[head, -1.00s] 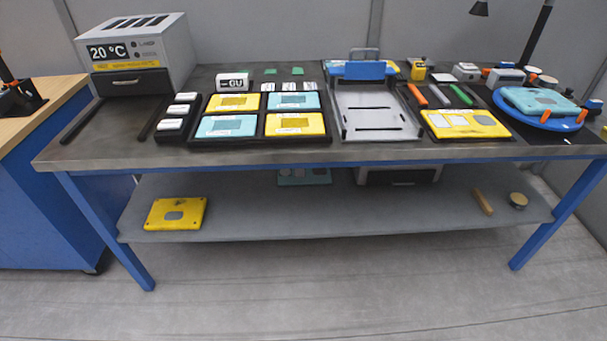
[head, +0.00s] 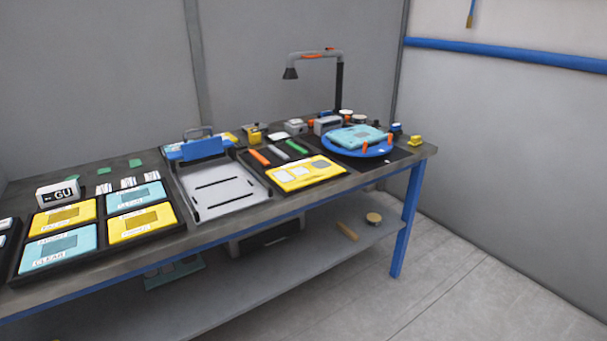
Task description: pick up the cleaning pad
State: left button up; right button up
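I cannot single out the cleaning pad for certain in the head view. Small items that could be it stand at the back and right of the workbench (head: 262,212): a yellow block (head: 415,141) at the right corner, a yellow box-like item (head: 254,134) at the back, and a white flat piece (head: 281,135). Green flat pieces (head: 135,163) lie at the back left. Neither of my grippers is in view.
A blue turntable (head: 357,150) carries a teal plate. A grey tray fixture (head: 222,190) stands mid-bench, beside a dark tray with a yellow plate (head: 293,174). A lamp (head: 339,85) rises behind. The lower shelf holds a brush-like item (head: 347,230). Floor at right is clear.

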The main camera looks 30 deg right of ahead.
aim_at(415, 140)
jog(key=z, duration=1.75)
jog(key=i+u, duration=0.15)
jog(key=u, duration=0.2)
jog(key=i+l+u, duration=0.2)
jog(key=u, duration=0.2)
jog(key=i+l+u, duration=0.1)
jog(key=u, duration=0.25)
jog(key=i+l+u, duration=0.2)
jog(key=i+l, duration=0.15)
jog(key=l, duration=0.3)
jog(key=i+l+u, duration=0.2)
jog(key=i+l, duration=0.15)
jog(key=l, duration=0.3)
jog(key=i+l+u, duration=0.1)
jog(key=l, duration=0.25)
